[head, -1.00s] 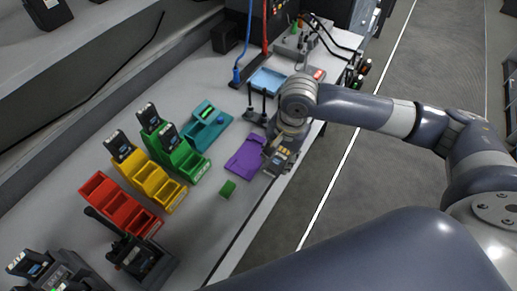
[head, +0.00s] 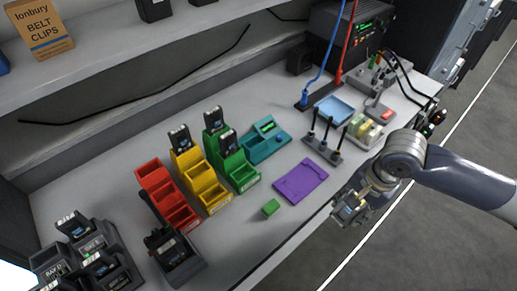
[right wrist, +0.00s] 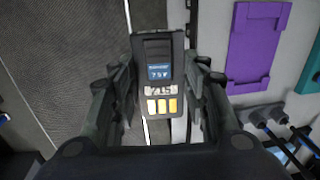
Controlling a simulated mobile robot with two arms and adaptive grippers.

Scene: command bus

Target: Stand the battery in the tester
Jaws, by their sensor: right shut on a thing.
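My right gripper (head: 358,200) is shut on a dark battery (head: 347,213), held over the bench's front edge, to the right of the purple mat. In the right wrist view the battery (right wrist: 158,75) sits between the two fingers (right wrist: 160,100). It has a blue label, a tag reading 215 and yellow-gold contacts at the end nearest the camera. The tester appears to be the teal device (head: 265,140) with a small green display, towards the back of the bench, beside the green bin. Nothing stands on it that I can make out. My left gripper is out of view.
Red (head: 165,190), yellow (head: 205,185) and green bins (head: 238,170) stand left of the tester. Upright dark posts (head: 322,148) stand between tester and gripper. Chargers (head: 88,255) are front left.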

